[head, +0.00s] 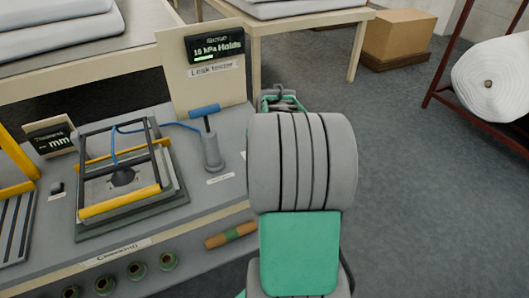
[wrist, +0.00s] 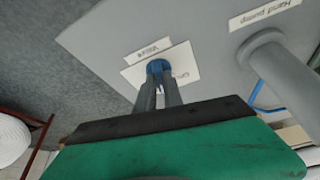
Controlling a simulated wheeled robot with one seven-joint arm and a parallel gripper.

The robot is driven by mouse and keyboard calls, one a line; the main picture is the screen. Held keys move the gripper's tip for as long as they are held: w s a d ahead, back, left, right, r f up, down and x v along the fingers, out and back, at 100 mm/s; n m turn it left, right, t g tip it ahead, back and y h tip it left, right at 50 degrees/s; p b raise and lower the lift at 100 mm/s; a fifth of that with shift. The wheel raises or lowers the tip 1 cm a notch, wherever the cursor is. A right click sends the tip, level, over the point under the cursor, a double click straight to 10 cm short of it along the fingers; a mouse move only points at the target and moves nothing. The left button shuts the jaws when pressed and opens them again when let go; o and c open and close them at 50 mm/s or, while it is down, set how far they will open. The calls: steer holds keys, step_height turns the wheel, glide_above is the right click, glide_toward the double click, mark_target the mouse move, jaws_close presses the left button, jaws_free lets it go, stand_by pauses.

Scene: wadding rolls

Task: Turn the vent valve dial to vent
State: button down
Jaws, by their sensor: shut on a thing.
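The vent valve dial (wrist: 159,66) is a small blue knob in the wrist view, set on a white plate (wrist: 186,76) whose lettering is partly covered. A label that seems to read "Valve" (wrist: 147,53) lies beside it. My gripper (wrist: 161,82) is shut on the dial, with its two grey fingers around the knob. The dial's pointer direction cannot be made out. In the head view my arm hides the dial, and only part of the green gripper housing (head: 283,99) shows beyond it.
The leak tester display (head: 215,45) reads about 16 kPa and "Holds". The blue-handled hand pump (head: 211,145) stands left of my arm, its hose running to a black and yellow frame (head: 120,172). Open floor lies to the right, before a rack with a white roll (head: 492,78).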

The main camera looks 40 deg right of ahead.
steer(key=m, duration=0.2)
steer(key=m+g+h+b, duration=0.1)
steer(key=m, duration=0.2)
steer(key=shift+w+a+h, duration=0.1)
steer(key=shift+h, duration=0.2)
steer(key=shift+m+g, duration=0.3)
steer(key=c, duration=1.5)
jaws_free()
steer(key=shift+o, duration=0.2)
steer(key=v, duration=0.7)
steer(key=shift+r, duration=0.35)
steer(key=shift+a, duration=0.1)
